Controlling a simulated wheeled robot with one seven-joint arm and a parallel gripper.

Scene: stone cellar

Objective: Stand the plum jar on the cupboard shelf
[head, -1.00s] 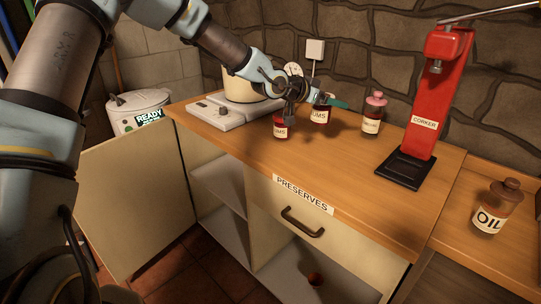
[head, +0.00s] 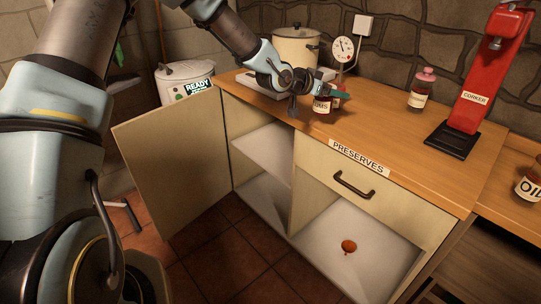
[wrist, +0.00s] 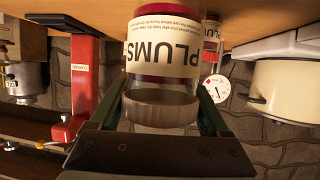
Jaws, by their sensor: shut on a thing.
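My gripper (head: 328,94) is shut on a plum jar (head: 321,106), between its green fingers. In the wrist view the held jar (wrist: 162,85) fills the middle, with its PLUMS label upside down. In the head view it is in front of the worktop; I cannot tell how far it is above it. The cupboard's left side stands open, with a pale, bare shelf (head: 264,153) at mid height.
The open cupboard door (head: 170,155) juts out at the left. An orange-brown object (head: 349,246) lies in the right compartment, under the PRESERVES drawer (head: 350,178). A pink-lidded jar (head: 420,92), the red corker (head: 485,75) and a cream pot (head: 296,45) stand on the worktop.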

